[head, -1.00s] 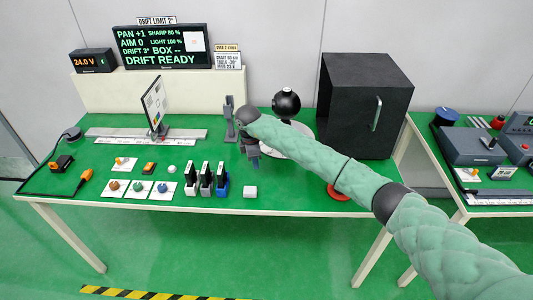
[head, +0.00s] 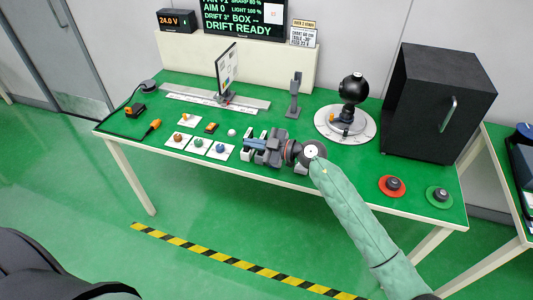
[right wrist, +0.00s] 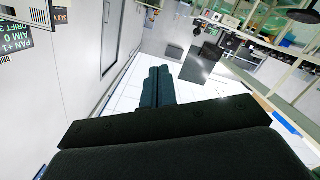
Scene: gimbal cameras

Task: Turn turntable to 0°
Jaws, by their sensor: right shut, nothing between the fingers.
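The turntable (head: 324,131) is a white round disc with a grey inner plate, at the back right of the green bench in the head view. My right gripper (head: 250,144) is shut and empty, pointing left above the switch blocks at the bench's front, apart from the turntable. Its closed fingers also show in the right wrist view (right wrist: 158,85). My left gripper is not in view.
A black box (head: 440,100) stands right of the turntable. A grey upright post (head: 294,95) stands left of it. Red (head: 392,186) and green (head: 439,196) ringed knobs sit at the front right. The display (head: 245,18) reads "DRIFT READY". Bench between gripper and turntable is mostly clear.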

